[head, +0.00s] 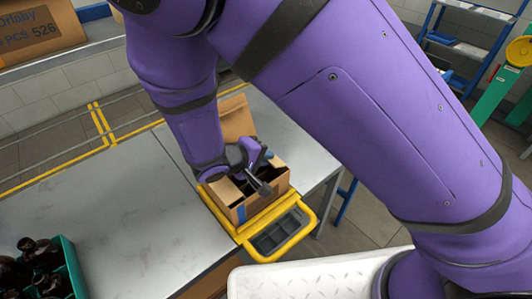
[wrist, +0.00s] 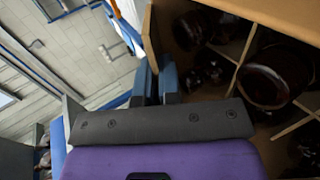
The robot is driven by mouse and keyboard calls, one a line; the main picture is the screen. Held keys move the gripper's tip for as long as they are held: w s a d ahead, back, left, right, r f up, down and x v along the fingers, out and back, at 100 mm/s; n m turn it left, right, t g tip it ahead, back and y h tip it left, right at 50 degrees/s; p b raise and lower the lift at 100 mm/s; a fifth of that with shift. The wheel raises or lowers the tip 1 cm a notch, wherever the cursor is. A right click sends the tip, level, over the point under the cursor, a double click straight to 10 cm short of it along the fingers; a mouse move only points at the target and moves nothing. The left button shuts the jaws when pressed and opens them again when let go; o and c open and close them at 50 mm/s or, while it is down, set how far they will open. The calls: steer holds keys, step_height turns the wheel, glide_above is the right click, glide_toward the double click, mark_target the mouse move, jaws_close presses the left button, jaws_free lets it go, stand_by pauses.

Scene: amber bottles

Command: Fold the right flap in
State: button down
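An open cardboard box (head: 278,184) stands in a yellow holder at the table's edge. Its far flap (head: 237,117) stands up. A lower flap (head: 218,190) shows on the near left side. My arm and gripper hide much of the right side, and I cannot make out the right flap clearly. My gripper (head: 266,172) is over the right part of the box. In the wrist view its blue fingertips (wrist: 155,82) are close together at a cardboard edge (wrist: 151,40). Dark bottles (wrist: 272,75) stand between dividers inside the box.
The yellow holder (head: 243,232) has a grey tray (head: 280,234) in front. A teal crate of brown bottles (head: 72,268) stands at the lower left. The metal tabletop (head: 110,215) between them is clear. Another carton (head: 40,32) stands at the upper left.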

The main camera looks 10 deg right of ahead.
stand_by(0.3)
steer(key=c, duration=1.3)
jaws_free()
